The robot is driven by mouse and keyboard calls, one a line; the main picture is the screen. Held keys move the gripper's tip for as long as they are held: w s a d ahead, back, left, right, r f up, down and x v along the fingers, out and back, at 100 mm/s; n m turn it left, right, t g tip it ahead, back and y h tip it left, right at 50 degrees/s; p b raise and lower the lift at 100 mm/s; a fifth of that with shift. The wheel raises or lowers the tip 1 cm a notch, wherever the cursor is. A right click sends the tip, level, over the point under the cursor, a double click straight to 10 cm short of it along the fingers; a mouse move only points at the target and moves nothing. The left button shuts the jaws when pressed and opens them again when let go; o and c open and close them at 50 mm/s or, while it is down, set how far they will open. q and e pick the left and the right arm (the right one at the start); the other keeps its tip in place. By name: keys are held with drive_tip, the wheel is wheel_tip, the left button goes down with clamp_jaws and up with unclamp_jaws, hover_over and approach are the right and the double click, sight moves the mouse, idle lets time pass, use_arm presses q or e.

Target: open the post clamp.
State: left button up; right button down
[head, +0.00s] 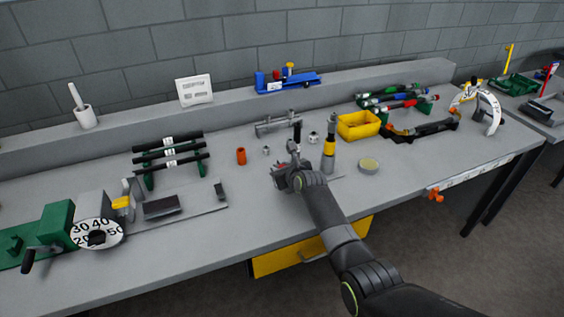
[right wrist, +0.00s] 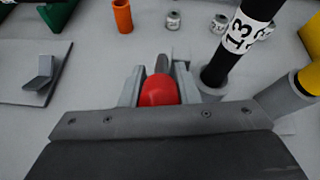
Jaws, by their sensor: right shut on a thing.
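My right gripper (head: 281,172) is low over the middle of the bench and hides most of the post clamp in the head view. In the right wrist view its two grey fingers (right wrist: 160,76) are shut on a red knob (right wrist: 159,92), which appears to be the post clamp's handle. A black tube marked 13 (right wrist: 236,42) stands just to the right of the fingers, its lower end at a grey collar (right wrist: 209,90). The tube's dark top also shows in the head view (head: 297,131). My left gripper is in neither view.
A yellow and grey tool (head: 329,152) stands close on the right, with a round tin (head: 369,166) beyond it. An orange cylinder (head: 241,156) and small metal fittings (head: 266,150) stand to the left. A yellow bin (head: 358,126) is at the back right. The front bench strip is clear.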

drive_tip(key=shift+w+a+r+g+h+p, duration=0.1)
drive_tip(key=shift+w+r+g+h+p, duration=0.25)
drive_tip(key=shift+g+p, duration=0.7)
drive_tip(key=c, duration=1.4)
unclamp_jaws()
drive_tip(key=shift+o, duration=0.2)
drive_tip(key=shift+t+p+v, duration=0.25)
drive_tip(key=shift+p+v, duration=0.9)
drive_tip(key=shift+v, duration=0.5)
drive_tip(key=v, duration=1.4)
drive_tip(key=shift+p, duration=0.3)
drive_tip(key=shift+s, duration=0.1)
